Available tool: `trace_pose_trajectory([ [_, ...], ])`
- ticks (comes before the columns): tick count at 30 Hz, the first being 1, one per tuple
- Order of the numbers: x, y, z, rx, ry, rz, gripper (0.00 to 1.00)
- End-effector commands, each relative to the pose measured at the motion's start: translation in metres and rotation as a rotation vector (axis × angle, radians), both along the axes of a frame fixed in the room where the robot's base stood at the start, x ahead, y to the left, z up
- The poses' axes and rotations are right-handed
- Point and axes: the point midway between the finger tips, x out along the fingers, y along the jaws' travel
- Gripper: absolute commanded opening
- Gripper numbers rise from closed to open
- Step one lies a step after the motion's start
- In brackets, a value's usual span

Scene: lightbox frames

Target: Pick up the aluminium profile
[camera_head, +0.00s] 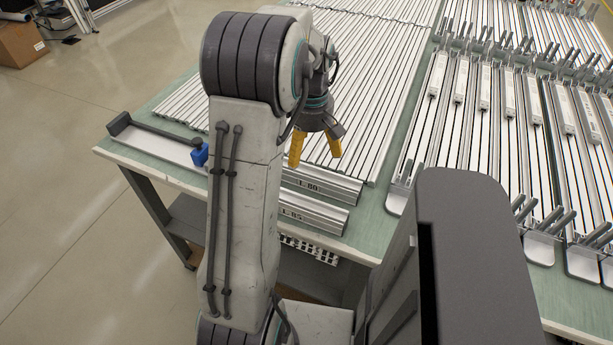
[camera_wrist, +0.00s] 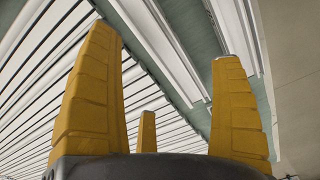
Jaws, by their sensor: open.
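Many long silver aluminium profiles (camera_head: 370,70) lie side by side on the green table top (camera_head: 375,215). Two shorter bars lie at the front edge: one marked like L 80 (camera_head: 325,189) and one marked like L 85 (camera_head: 315,214). My gripper (camera_head: 315,160) has yellow fingers spread apart with nothing between them, above the near ends of the profiles. In the wrist view, its fingers (camera_wrist: 163,45) stand apart. Profile rows (camera_wrist: 40,85) fill the left there, and separate bars (camera_wrist: 240,45) run at upper right. My arm hides part of the profiles in the head view.
A metal rail with a dark end stop (camera_head: 120,124) and a blue block (camera_head: 200,155) lies at the table's left. Grey racks with upright prongs (camera_head: 405,172) and more long pieces fill the right. A cardboard box (camera_head: 20,43) stands on the floor far left.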

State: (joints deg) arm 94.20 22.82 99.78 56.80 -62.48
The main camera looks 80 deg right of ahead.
Motion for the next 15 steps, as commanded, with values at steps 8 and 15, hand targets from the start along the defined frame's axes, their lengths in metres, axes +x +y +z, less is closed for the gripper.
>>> trace_pose_trajectory([
  [8, 0.0002, 0.0022, -0.0001, 0.009, 0.000, 0.194, 0.86],
  [15, 0.0001, 0.0028, -0.0044, 0.013, 0.000, 0.307, 0.86],
])
